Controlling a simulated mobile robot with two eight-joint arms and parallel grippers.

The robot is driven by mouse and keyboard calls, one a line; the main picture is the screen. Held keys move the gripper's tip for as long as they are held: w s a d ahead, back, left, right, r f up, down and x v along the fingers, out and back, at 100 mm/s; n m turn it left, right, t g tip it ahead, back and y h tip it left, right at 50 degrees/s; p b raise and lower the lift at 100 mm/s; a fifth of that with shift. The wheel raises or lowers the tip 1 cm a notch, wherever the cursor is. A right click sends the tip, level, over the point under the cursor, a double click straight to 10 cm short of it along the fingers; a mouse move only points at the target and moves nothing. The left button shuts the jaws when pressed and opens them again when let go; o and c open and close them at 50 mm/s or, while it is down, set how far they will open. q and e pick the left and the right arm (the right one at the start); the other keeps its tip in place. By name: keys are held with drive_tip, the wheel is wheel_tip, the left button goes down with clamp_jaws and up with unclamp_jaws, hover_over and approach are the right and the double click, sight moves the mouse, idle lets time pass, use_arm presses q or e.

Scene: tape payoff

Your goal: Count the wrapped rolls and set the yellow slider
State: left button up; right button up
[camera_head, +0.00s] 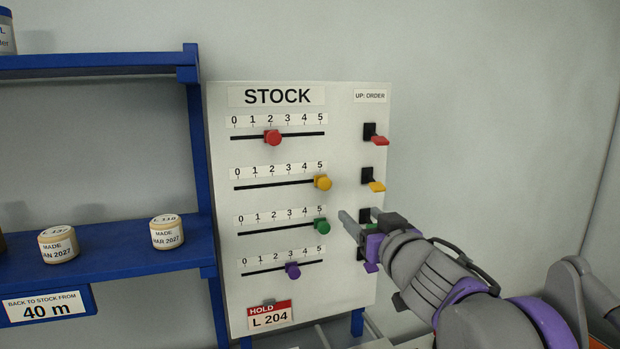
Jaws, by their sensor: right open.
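The white STOCK board (225,310) has four slider rows with scales from 0 to 5. The yellow slider (322,183) stands at the right end of its slot, at 5. Two wrapped rolls sit apart on the blue shelf: one roll (57,244) reads MADE JAN 2027, the other roll (167,232) reads MAR 2027; their lot numbers are hard to read. My right gripper (350,219) is open and empty, right of the green slider and below the yellow one, before the board. It partly hides the green and purple switches. My left gripper is out of view.
The red slider (273,138) is near 2, the green slider (322,226) at 5, the purple slider (293,271) near 3. The red switch (379,141) and yellow switch (377,187) point outward and down. A HOLD L 204 tag (270,315) hangs low. Shelf label (48,306) reads 40 m.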

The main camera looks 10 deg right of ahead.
sight(326, 183)
drive_tip(key=shift+n+y, duration=0.5)
drive_tip(key=shift+y, duration=0.3)
drive_tip(key=w+a+r+p, duration=0.1)
drive_tip(key=w, duration=0.2)
drive_tip(key=w+a, duration=0.1)
drive_tip(key=w, duration=0.3)
drive_tip(key=w+a+r+p, duration=0.1)
drive_tip(key=w+a, duration=0.1)
drive_tip(key=w, duration=0.1)
drive_tip(key=shift+w+r+p, duration=0.2)
drive_tip(key=shift+r+p, duration=0.1)
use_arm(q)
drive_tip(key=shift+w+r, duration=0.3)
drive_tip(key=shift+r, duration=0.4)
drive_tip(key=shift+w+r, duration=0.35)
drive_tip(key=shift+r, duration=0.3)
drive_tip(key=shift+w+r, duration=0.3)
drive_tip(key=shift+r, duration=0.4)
use_arm(e)
drive_tip(key=shift+w+a+f, duration=0.1)
drive_tip(key=shift+w, duration=0.4)
clamp_jaws()
